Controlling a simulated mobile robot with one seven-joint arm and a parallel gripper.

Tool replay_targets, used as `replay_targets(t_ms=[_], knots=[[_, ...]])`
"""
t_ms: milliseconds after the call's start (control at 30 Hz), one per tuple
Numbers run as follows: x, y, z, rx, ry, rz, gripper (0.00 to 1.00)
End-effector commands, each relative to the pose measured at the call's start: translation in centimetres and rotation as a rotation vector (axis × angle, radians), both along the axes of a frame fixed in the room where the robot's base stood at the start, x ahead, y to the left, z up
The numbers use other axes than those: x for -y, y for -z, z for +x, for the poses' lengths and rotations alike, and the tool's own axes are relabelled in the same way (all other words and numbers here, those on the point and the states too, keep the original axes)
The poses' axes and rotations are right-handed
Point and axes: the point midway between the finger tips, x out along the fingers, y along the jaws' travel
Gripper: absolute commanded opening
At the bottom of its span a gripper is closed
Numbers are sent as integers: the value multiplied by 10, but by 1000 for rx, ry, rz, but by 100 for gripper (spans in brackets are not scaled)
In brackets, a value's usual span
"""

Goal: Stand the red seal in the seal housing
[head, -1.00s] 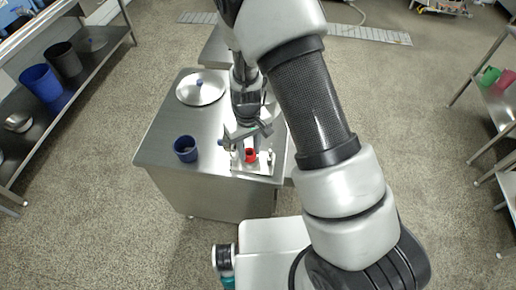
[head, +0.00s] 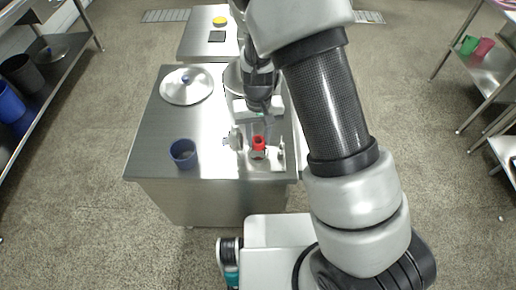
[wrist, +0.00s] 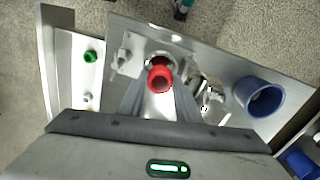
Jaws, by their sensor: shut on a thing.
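The red seal (head: 258,143) is a short red ring. In the wrist view the red seal (wrist: 160,77) sits between the fingertips of my gripper (wrist: 159,92), which is shut on it. In the head view my gripper (head: 259,128) points down over the front right of the steel table. A pale metal plate (head: 268,168) with metal fittings lies under the seal. In the wrist view a round metal part shows partly behind the seal; the seal and fingers hide the rest. I cannot tell which fitting is the seal housing, or whether the seal touches it.
A blue cup (head: 184,153) stands at the table's front left, and a round steel lid (head: 187,85) lies behind it. A metal fitting (head: 235,139) stands close left of the seal. In the wrist view a green ring (wrist: 91,57) sits on a separate pale surface. The table between cup and lid is clear.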

Motion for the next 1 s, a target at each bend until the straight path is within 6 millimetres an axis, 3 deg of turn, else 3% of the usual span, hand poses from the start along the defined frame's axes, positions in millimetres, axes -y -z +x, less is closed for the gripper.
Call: replay_targets(t_ms=[400,767,800,833,1000], knots=[[0,45,0,0,-2,0,10],[0,50,1,2,-2,1,10],[0,50,1,2,-2,1,32],[0,49,1,2,-2,1,37],[0,49,1,2,-2,0,39]])
